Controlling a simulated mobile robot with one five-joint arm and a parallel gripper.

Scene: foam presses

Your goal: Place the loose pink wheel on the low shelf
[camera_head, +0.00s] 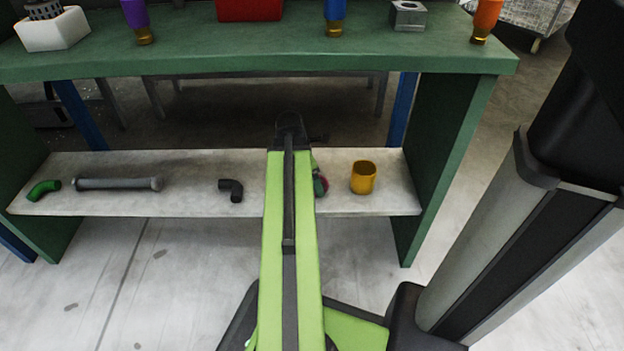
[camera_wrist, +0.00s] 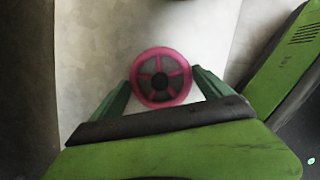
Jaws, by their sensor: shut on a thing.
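The pink wheel (camera_wrist: 161,77), with pink rim and spokes and dark gaps, sits between the green fingers of my gripper (camera_wrist: 163,84) in the wrist view. My gripper is shut on it. The low shelf (camera_head: 195,200) is a pale board under the green workbench. The wheel appears over this shelf; whether it touches the board I cannot tell.
On the low shelf stand a green elbow (camera_head: 43,189), a grey pipe (camera_head: 118,184), a black elbow (camera_head: 231,189) and a yellow cup (camera_head: 363,177) close right of my arm. The green bench top (camera_head: 200,60) overhangs the shelf. Bare shelf lies between pipe and black elbow.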

